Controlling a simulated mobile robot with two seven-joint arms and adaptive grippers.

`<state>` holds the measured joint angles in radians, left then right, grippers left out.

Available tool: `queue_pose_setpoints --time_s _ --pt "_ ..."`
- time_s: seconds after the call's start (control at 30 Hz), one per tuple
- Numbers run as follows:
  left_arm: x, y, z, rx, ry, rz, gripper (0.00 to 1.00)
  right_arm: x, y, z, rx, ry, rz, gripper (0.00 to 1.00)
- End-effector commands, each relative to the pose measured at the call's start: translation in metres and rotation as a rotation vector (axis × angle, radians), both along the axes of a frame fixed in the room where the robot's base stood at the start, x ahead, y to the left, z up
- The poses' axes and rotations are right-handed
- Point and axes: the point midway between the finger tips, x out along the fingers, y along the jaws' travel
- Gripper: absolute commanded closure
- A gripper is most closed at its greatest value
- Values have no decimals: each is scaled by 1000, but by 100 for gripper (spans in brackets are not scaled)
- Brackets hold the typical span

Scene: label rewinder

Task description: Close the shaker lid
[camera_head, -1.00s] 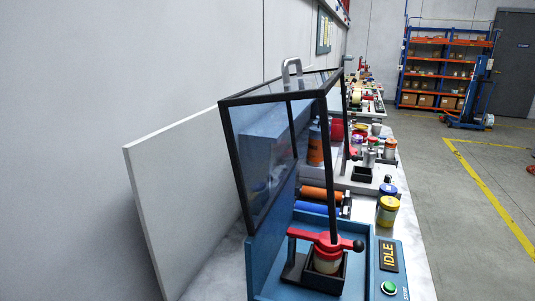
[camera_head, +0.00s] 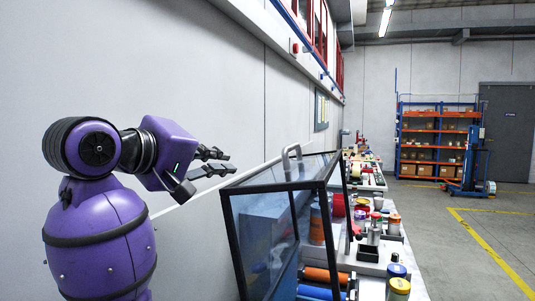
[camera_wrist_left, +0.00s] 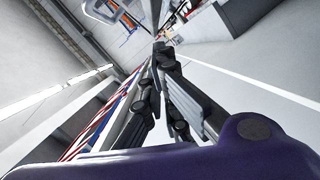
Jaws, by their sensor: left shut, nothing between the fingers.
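The shaker lid (camera_head: 266,240) is a clear hood with a black frame. It stands raised and tilted in the lower middle of the head view, with a grey handle (camera_head: 290,157) on its upper edge. The shaker's blue base shows only in part below the lid; its front is out of the frame. My left gripper (camera_head: 229,162) is shut and empty, to the left of the handle and apart from it. It also shows in the left wrist view (camera_wrist_left: 160,50), with nothing between the fingers. My right gripper is not in view.
A grey wall (camera_head: 180,60) runs close along the left. Orange shelves (camera_head: 432,140) and a blue lift (camera_head: 473,160) stand far back. The floor on the right is clear.

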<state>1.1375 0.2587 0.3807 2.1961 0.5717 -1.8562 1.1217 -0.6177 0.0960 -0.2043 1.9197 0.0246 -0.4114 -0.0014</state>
Motion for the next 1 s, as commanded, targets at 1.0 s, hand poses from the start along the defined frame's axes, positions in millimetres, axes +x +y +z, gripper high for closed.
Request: queue_pose_setpoints --time_s 1.0 --pt "62 -84 42 -97 -55 -46 100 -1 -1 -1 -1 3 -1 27"
